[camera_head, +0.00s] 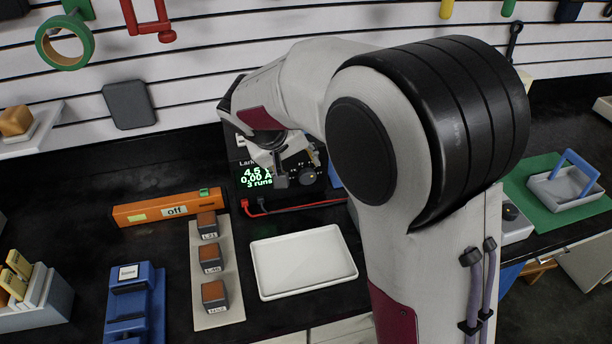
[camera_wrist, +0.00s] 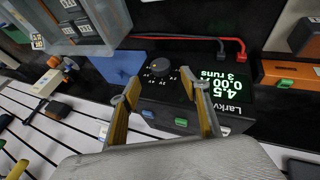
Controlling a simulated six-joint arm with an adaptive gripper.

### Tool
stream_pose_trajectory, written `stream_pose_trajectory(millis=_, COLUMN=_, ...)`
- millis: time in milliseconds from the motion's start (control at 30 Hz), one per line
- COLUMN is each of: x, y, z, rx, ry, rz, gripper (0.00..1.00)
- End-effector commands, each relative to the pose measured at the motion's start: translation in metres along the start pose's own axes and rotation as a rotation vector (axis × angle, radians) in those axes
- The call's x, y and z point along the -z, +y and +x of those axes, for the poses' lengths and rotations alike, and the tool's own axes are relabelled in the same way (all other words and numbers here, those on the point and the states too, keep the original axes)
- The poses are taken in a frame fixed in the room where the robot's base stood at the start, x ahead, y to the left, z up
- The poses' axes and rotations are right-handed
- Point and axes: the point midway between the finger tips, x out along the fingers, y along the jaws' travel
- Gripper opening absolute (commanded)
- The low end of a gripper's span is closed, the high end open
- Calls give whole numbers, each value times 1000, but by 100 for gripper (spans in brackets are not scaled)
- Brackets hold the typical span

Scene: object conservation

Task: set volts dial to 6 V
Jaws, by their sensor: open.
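The black power supply (camera_head: 240,150) stands at the back of the bench. Its green display (camera_head: 257,178) reads 4.5 on top, 0.00 A below and 3 runs. A round dark dial (camera_head: 308,177) with marks around it sits right of the display. Which setting the dial points at is too small to tell.
Red and black leads (camera_head: 290,208) run along the supply's front. A white tray (camera_head: 262,278) lies in front. A wall panel is close behind.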

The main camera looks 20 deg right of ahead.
Motion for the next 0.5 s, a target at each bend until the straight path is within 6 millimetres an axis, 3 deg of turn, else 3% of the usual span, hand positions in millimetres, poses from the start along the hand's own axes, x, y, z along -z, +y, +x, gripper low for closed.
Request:
stream_pose_trajectory(millis=267, x=0, y=0, z=5, rx=0, ry=-1, rz=0, gripper=46)
stream_pose_trajectory(millis=500, x=-1, y=0, z=26, rx=0, ry=-3, rz=-1, gripper=46)
